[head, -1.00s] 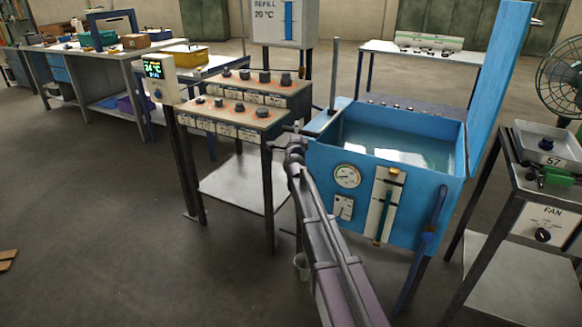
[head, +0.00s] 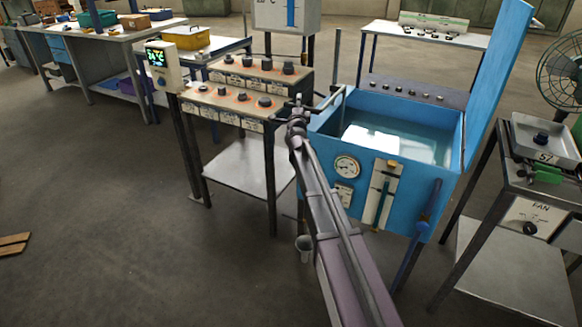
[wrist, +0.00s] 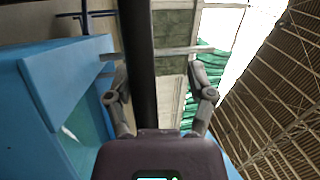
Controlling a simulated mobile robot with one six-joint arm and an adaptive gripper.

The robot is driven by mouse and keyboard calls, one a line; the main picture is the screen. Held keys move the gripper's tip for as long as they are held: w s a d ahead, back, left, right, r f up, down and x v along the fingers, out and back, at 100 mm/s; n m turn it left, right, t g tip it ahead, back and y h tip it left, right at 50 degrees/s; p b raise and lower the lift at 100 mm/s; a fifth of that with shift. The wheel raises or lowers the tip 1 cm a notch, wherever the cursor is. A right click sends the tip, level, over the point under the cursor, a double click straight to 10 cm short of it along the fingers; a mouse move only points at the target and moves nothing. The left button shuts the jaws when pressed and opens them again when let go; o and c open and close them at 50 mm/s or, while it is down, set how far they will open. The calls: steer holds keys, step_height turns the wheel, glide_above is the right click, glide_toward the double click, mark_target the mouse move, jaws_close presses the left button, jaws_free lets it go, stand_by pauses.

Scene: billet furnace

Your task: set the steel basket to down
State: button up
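The blue tank (head: 385,170) holds water and its lid stands open. I cannot make out the steel basket in the head view; a pale patch shows in the water, and I cannot tell whether it is a reflection. A thin upright post (head: 336,58) rises at the tank's left rear corner. My gripper (head: 299,106) is beside the tank's left rim, close to the post. In the wrist view its fingers (wrist: 158,75) are spread apart, with a dark bar (wrist: 135,45) passing between them. I see no firm grip on the bar.
A table with several labelled dark pieces (head: 243,98) and a display post (head: 163,68) stand left of my arm. A scale (head: 545,142) and the fan control (head: 528,222) are at right. Open floor (head: 100,220) lies at left.

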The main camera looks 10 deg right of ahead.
steer(key=shift+r+p, duration=7.45)
steer(key=shift+r, duration=0.3)
steer(key=f+b+v, duration=0.1)
steer(key=b+v, duration=0.2)
steer(key=v, duration=1.1)
steer(key=s+a+f+n+g+y, duration=0.65)
steer(key=f+n+y, duration=0.3)
steer(key=n, duration=0.35)
steer(key=s+d+f+n+g+h, duration=0.2)
steer(key=s+f+n+g, duration=0.2)
steer(key=s+f, duration=0.5)
steer(key=shift+s+f+n+g+b, duration=0.25)
steer(key=shift+s+g+b, duration=0.2)
steer(key=shift+s+g, duration=0.65)
steer(key=shift+w+a, duration=0.1)
steer(key=shift+w, duration=0.1)
